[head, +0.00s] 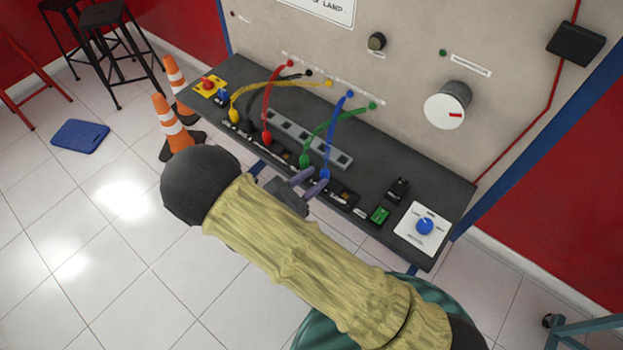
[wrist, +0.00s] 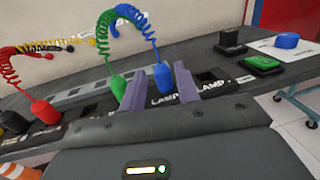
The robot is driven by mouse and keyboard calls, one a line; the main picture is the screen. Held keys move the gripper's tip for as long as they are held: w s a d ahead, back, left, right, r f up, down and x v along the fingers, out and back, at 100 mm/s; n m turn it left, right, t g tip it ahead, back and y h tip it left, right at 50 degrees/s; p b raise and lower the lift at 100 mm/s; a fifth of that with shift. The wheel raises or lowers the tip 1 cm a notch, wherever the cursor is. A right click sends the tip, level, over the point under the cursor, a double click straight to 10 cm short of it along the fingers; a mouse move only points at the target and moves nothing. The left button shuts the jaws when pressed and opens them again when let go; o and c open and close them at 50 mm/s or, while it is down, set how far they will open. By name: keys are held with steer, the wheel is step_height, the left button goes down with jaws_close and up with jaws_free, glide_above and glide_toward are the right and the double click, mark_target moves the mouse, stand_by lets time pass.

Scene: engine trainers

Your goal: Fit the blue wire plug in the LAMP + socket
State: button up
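The blue wire plug (head: 325,174) stands upright on the dark bench at the end of its coiled blue wire. In the wrist view the blue plug (wrist: 162,79) shows in the gap between my two fingers, with space on both sides. My gripper (head: 319,176) is open, its purple fingertips close to the plug; I cannot tell whether they reach around it. Two LAMP labels show in the wrist view, one below the plug and one (wrist: 212,87) to its right. A dark socket block (head: 346,197) lies right of the plug; the socket opening's sign is unreadable.
The green plug (wrist: 117,86) stands just left of my left finger. Red (head: 267,138) and yellow (head: 234,116) plugs stand farther left. A grey strip (head: 300,139) runs behind.

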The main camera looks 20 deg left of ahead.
step_height(320, 180, up, 7)
steer(key=p, duration=0.4)
steer(key=shift+f+p, duration=0.2)
steer(key=shift+p, duration=0.2)
steer(key=shift+o, duration=0.5)
steer(key=o, duration=0.5)
steer(key=b+v, duration=0.4)
steer(key=v, duration=1.3)
steer(key=shift+s+a+f+b, duration=0.1)
steer(key=shift+s+a+b, duration=0.05)
steer(key=shift+b, duration=0.15)
